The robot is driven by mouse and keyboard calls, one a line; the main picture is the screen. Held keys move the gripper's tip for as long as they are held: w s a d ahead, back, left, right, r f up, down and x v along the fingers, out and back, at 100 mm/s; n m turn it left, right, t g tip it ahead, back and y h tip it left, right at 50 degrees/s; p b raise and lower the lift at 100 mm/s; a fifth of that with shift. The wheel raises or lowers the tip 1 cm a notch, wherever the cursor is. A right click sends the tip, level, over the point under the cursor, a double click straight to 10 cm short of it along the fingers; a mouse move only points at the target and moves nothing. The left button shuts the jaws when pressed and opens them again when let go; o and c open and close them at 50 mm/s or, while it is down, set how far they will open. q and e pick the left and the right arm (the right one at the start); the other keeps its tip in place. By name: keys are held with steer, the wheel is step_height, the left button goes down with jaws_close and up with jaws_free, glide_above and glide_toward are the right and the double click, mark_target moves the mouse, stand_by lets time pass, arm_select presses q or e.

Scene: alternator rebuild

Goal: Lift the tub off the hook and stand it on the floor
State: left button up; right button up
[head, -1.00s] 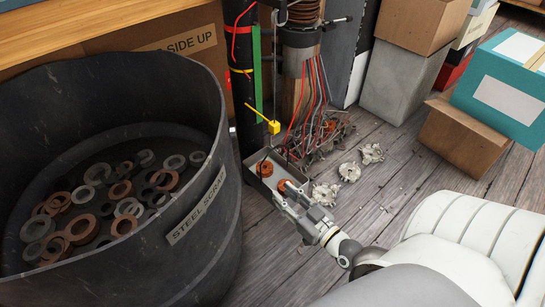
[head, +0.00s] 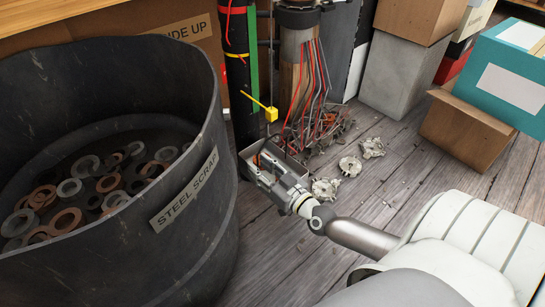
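The tub (head: 292,162) is a small grey metal box, low beside the black post, at the middle of the head view. An orange-brown coil shows in part inside it. The hook is thin and hard to make out below the yellow block (head: 271,114); I cannot tell whether it still bears the tub. My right gripper (head: 264,172) is at the tub's near side, overlapping its front and part of its inside. Its fingertips are small and partly lost against the tub, so their grip is unclear. My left gripper is out of view.
A large dark scrap bin (head: 190,245) with several rings stands close on the left. Red wires (head: 312,85) and a wire heap stand behind the tub. Pale metal castings (head: 350,165) lie on the floor to the right. Boxes (head: 465,135) stand at back right; floor between is mostly clear.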

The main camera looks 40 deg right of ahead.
steer(key=shift+w, duration=0.15)
jaws_close()
steer(key=shift+r, duration=0.15)
steer(key=shift+r, duration=0.15)
